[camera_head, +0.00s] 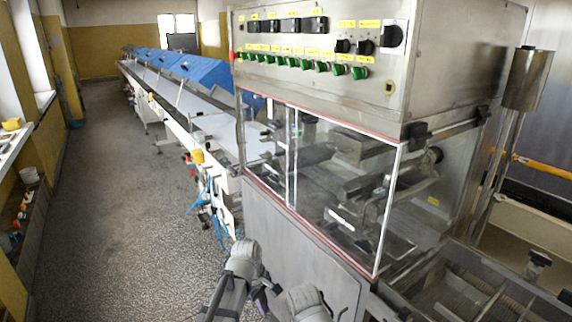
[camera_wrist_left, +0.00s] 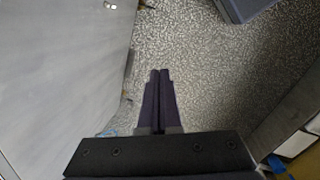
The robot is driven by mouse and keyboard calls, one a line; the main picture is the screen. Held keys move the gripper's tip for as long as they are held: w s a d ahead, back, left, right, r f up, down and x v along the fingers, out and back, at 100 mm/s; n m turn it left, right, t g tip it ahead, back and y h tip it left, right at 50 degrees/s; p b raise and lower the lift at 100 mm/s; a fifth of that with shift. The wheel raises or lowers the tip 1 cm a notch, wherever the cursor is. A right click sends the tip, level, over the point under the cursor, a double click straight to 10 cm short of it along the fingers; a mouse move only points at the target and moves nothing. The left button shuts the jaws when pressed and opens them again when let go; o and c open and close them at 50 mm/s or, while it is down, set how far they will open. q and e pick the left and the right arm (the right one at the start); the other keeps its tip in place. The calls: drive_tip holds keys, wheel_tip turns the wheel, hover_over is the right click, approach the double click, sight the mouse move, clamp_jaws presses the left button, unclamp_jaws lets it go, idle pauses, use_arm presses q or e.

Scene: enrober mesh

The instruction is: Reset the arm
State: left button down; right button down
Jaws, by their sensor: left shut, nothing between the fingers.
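My left gripper (camera_wrist_left: 160,74) is shut, with its two dark fingers together and nothing between them. In the wrist view it hangs over a speckled floor (camera_wrist_left: 200,70), beside a grey metal panel on the left. In the head view, grey links of my own arm show low at the bottom centre, in front of the machine's lower cabinet. A small dark part of the left gripper (camera_head: 262,299) shows between them. My right gripper cannot be made out.
The enrober machine (camera_head: 320,60), with clear guards and a button panel, stands close on the right. Its steel cabinet (camera_head: 300,250) is near my arm. A long conveyor (camera_head: 200,110) with blue covers runs back. Open floor (camera_head: 100,220) lies to the left.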

use_arm(q)
drive_tip(key=s+a+m+y, duration=0.2)
drive_tip(key=s+a+m, duration=0.8)
drive_tip(key=a+m, duration=0.1)
drive_tip(key=s+d+m, duration=0.4)
drive_tip(key=s+d, duration=0.1)
drive_tip(key=d, duration=0.6)
drive_tip(key=shift+s+d+g+y, duration=0.2)
drive_tip(key=shift+s+g+y, duration=0.1)
drive_tip(key=shift+g+y, duration=0.1)
drive_tip(key=shift+d, duration=0.1)
use_arm(e)
drive_tip(key=shift+d, duration=0.1)
